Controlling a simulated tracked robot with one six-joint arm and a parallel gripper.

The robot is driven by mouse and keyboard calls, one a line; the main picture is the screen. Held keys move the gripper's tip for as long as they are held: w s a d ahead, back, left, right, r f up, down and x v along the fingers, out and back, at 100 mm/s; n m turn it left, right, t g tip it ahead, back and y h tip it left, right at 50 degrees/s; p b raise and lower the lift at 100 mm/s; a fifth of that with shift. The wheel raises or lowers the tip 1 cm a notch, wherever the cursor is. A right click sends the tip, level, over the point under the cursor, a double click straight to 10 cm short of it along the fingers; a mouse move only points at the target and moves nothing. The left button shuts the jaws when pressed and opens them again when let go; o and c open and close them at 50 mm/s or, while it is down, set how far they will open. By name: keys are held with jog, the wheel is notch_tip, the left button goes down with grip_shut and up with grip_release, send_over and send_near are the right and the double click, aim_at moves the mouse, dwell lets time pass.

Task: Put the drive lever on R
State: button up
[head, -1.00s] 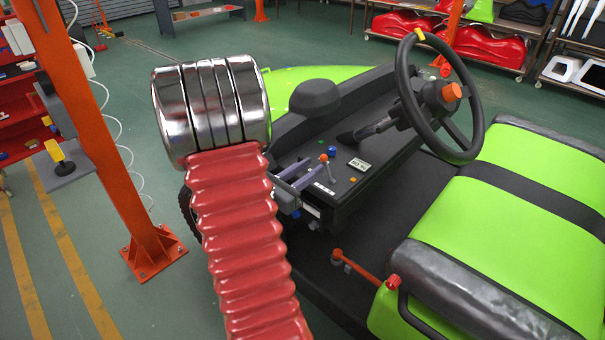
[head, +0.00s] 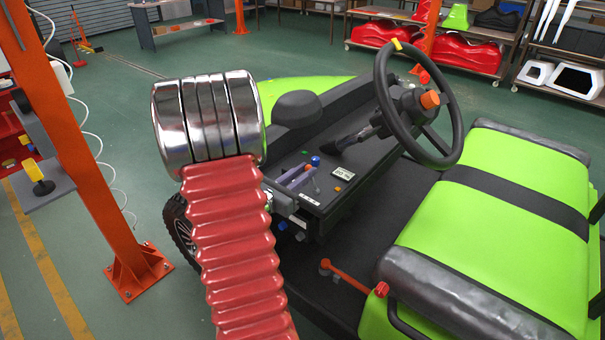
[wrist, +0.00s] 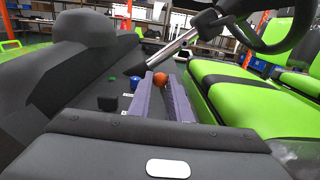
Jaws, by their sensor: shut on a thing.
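The drive lever (head: 315,184) stands on the cart's black dash panel, a thin stalk with an orange ball knob. In the wrist view, the orange knob (wrist: 160,78) sits at the tips of the two lavender fingers. My gripper (head: 305,172) is shut on the lever's knob; its fingers also reach forward from the bottom of the wrist view (wrist: 163,88). The fingers hide part of the stalk in the wrist view. The R mark cannot be read in either view.
A blue knob (head: 315,161) stands close beyond the lever. A small display (head: 343,174) lies to its right. The steering wheel (head: 378,76) and green seat (head: 480,215) are to the right. An orange post (head: 85,150) stands at left. A red-handled lever (head: 350,279) is below.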

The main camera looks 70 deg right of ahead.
jog(key=shift+s+a+r, duration=0.1)
jog(key=shift+s+a, duration=0.1)
jog(key=shift+s, duration=0.2)
jog(key=shift+s+a+r, duration=0.1)
jog(key=shift+s+a, duration=0.05)
jog(key=shift+s, duration=0.35)
jog(key=shift+s+a, duration=0.25)
jog(key=shift+s, duration=0.25)
jog(key=shift+s+a, duration=0.2)
jog(key=shift+s, duration=0.25)
